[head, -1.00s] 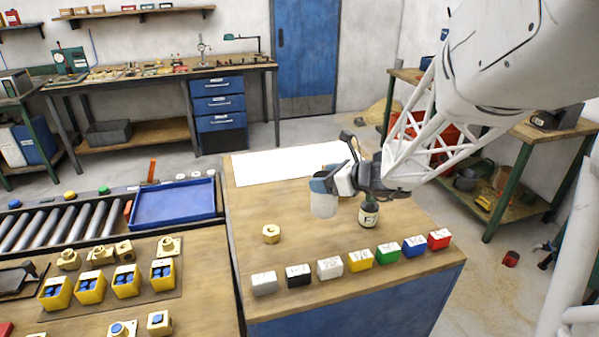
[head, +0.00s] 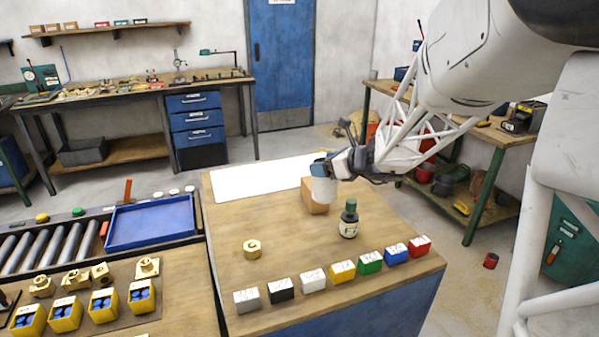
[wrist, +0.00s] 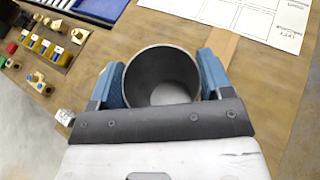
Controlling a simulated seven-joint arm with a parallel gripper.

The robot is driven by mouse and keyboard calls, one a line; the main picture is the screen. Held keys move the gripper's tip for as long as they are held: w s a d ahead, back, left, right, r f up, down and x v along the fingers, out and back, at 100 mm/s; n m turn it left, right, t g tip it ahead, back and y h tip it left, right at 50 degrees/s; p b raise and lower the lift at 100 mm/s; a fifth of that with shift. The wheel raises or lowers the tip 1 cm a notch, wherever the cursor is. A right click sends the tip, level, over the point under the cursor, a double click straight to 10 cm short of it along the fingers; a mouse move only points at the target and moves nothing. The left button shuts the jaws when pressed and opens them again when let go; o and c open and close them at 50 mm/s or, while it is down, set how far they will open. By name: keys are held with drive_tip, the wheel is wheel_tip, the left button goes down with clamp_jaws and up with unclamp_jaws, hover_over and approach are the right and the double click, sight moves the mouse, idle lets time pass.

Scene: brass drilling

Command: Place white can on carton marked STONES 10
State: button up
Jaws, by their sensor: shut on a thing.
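My gripper (head: 325,179) is shut on the white can (head: 323,191). In the wrist view the can (wrist: 163,78) is upright with its open top toward the camera, between the blue fingers. In the head view a brown carton (head: 315,203) stands on the table just below and behind the can. The can overlaps its upper part, and I cannot tell whether they touch. No marking is readable on this carton. In the wrist view a strip of tan carton (wrist: 218,50) shows beside the right finger.
A brass fitting (head: 252,249) sits to the left. A row of several coloured boxes (head: 313,280) lines the table's front. A white printed sheet (head: 255,182) lies at the back. A blue tray (head: 150,222) is left.

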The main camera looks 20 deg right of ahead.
drive_tip(key=w+d, duration=0.2)
drive_tip(key=w, duration=0.5)
drive_tip(key=w+d+f, duration=0.1)
drive_tip(key=w, duration=0.7)
drive_tip(key=shift+w+d+f, duration=0.25)
drive_tip(key=shift+d, duration=0.15)
drive_tip(key=shift+f, duration=1.75)
drive_tip(key=shift+f, duration=0.1)
drive_tip(key=o, duration=1.2)
drive_tip(key=v, duration=1.2)
